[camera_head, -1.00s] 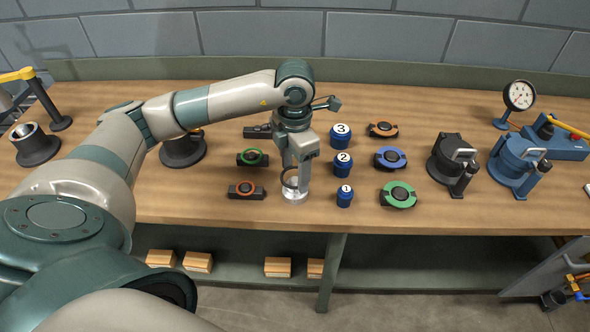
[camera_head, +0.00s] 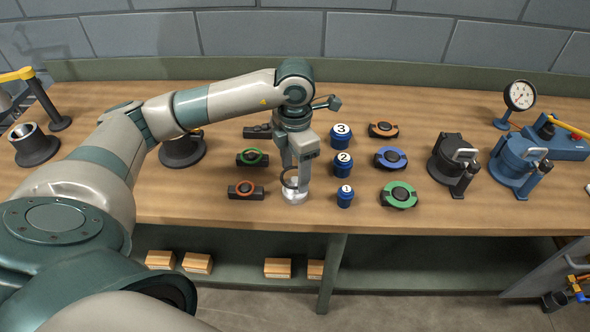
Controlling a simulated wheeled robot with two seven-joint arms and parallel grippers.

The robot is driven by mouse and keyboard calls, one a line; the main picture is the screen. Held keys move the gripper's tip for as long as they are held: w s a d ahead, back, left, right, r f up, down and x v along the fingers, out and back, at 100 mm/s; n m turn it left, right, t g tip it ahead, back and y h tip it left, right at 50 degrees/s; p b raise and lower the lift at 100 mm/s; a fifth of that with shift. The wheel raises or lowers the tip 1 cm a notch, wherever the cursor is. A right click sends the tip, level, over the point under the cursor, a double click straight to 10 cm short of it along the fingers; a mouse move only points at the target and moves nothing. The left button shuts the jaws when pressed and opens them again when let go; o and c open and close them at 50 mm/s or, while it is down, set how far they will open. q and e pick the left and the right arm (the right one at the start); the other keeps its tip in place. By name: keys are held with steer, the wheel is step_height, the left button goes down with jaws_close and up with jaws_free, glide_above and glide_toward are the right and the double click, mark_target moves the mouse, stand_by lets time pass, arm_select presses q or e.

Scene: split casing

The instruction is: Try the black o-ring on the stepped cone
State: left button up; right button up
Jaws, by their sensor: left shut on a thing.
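My left gripper (camera_head: 297,180) is over the front middle of the workbench, pointing down. It is shut on the black o-ring (camera_head: 284,181), a thin dark loop at its fingertips. The stepped cone (camera_head: 294,196), small and pale silver, stands on the bench directly below the fingers. The o-ring is at the cone's top; whether it touches the cone or sits around a step I cannot tell, as the fingers hide part of both. My right gripper is not in view.
Green (camera_head: 398,195) and blue (camera_head: 391,158) round parts lie farther right. Bare wood lies along the front edge.

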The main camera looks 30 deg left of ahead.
mark_target(290, 179)
arm_select(q)
steer(key=shift+f+b, duration=0.3)
stand_by(0.5)
steer(key=shift+s+a+f+b, duration=0.1)
steer(key=shift+a+f+b, duration=0.25)
steer(key=shift+f+b, duration=0.2)
steer(key=shift+s+a+f+b, duration=0.1)
steer(key=shift+a+f+b, duration=0.25)
steer(key=shift+f, duration=0.25)
steer(key=o, duration=1.1)
steer(key=shift+r, duration=0.1)
steer(key=shift+d, duration=0.1)
steer(key=shift+r, duration=0.1)
steer(key=shift+w+d+r+p, duration=0.1)
steer(key=shift+d+r+p, duration=0.25)
steer(key=shift+r, duration=0.55)
steer(key=shift+w+d+r+p, duration=0.1)
steer(key=shift+r+p, duration=0.45)
steer(key=shift+r, duration=0.3)
steer(key=shift+d+r+p, duration=0.25)
steer(key=shift+r+p, duration=0.2)
steer(key=shift+r, duration=0.45)
steer(key=shift+a+r+p, duration=0.15)
steer(key=shift+r+p, duration=0.35)
steer(key=shift+r, duration=0.45)
steer(key=shift+r+p, duration=0.55)
steer(key=shift+r, duration=0.7)
